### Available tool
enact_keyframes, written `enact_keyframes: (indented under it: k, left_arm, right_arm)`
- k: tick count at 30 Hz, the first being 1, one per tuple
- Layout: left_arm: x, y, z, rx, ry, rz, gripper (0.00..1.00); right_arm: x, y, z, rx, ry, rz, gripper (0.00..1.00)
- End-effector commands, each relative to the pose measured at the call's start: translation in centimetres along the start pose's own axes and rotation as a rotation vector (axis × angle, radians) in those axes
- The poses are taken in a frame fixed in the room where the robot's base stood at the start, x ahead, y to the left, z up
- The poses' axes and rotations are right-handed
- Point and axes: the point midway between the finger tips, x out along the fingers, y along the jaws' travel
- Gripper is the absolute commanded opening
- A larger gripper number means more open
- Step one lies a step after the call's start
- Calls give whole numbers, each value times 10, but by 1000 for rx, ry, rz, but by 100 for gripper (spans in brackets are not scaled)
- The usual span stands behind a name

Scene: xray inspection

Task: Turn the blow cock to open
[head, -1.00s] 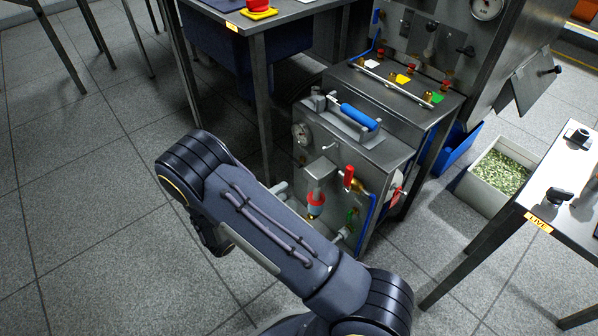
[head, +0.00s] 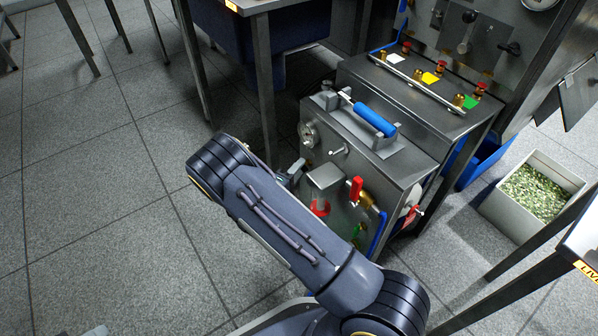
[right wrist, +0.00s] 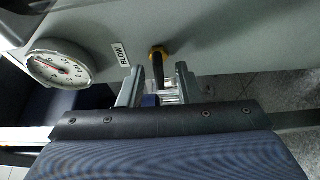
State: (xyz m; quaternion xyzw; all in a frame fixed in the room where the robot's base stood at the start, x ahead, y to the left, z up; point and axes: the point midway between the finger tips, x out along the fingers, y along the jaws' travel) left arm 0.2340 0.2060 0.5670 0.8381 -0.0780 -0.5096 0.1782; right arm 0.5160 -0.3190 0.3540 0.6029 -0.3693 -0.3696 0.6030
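The blow cock (right wrist: 158,58) shows in the right wrist view, with a brass-coloured stem and a dark lever, to the right of a white BLOW label (right wrist: 121,54) on the grey panel. My right gripper (right wrist: 158,88) is open, with one finger on each side of the lever's line; whether either touches it I cannot tell. In the head view my right gripper (head: 292,172) is mostly hidden behind my own arm, low by the left side of the grey machine (head: 328,178). The cock cannot be made out there. My left gripper is not in view.
A round gauge (right wrist: 60,64) sits left of the label. A bin of green pieces (head: 535,190) stands right. Open floor lies left.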

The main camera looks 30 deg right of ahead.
Motion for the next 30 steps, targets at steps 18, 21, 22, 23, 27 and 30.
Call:
enact_keyframes:
  k: [18,21,22,23,27,30]
  left_arm:
    - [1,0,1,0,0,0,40]
    - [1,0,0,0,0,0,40]
    - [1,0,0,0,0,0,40]
    - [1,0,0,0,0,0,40]
    - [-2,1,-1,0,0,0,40]
    - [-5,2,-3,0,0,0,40]
  right_arm:
    - [4,1,0,0,0,0,0]
    - [4,1,0,0,0,0,0]
    - [4,1,0,-1,0,0,0]
    - [4,1,0,-3,0,-1,0]
    - [4,2,0,-24,0,-10,0]
    - [4,3,0,-58,0,-25,0]
